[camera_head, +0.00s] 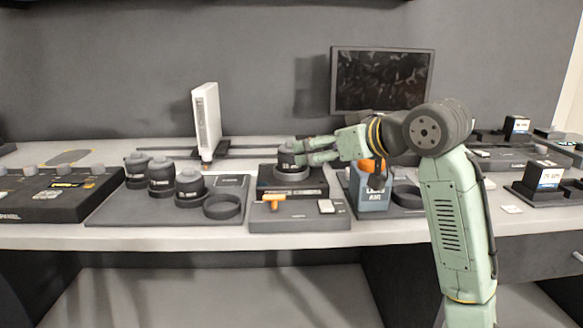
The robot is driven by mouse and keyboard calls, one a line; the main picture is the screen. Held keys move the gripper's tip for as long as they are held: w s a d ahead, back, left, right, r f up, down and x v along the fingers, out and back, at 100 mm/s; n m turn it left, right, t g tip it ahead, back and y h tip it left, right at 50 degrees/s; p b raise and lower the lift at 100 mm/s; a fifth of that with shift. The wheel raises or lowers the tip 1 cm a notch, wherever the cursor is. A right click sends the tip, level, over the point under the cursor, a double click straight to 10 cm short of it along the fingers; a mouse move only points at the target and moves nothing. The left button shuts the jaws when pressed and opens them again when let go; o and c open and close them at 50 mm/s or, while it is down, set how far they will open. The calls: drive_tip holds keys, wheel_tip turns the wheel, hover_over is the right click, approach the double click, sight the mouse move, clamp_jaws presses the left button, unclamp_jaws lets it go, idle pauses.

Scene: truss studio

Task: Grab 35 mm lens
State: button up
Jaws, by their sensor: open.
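A black lens (287,157) stands upright on a round seat on a dark block (292,188) at the middle of the bench. Three similar black lenses stand on the dark tray at the left: one at the back (137,170), one in the middle (161,176) and one at the front (189,187). Their markings are too small to read, so I cannot tell which is the 35 mm lens. My gripper (303,152) is open and reaches in from the right, its fingertips at the upper right side of the lens on the block. I cannot tell whether they touch it.
An empty ring (222,206) sits on the left tray (150,215). A grey pad (285,218) with an orange piece (272,199) lies in front of the block. A blue container (369,197) stands right of it. A white upright device (206,121) and a monitor (382,80) stand behind.

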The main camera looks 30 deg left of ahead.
sight(291, 162)
drive_tip(key=x, duration=0.5)
drive_tip(key=shift+a+r+p, duration=0.1)
drive_tip(key=shift+p, duration=0.2)
drive_tip(key=x, duration=0.2)
drive_tip(key=p+x, duration=0.1)
drive_tip(key=x, duration=0.1)
drive_tip(key=shift+w+a+r, duration=0.1)
drive_tip(key=shift+a+r, duration=0.15)
drive_tip(key=shift+r, duration=0.05)
drive_tip(key=shift+w+a+f, duration=0.25)
drive_tip(key=shift+a, duration=0.15)
drive_tip(key=shift+c, duration=0.6)
drive_tip(key=c, duration=1.6)
drive_tip(key=shift+r, duration=0.1)
drive_tip(key=shift+c, duration=0.3)
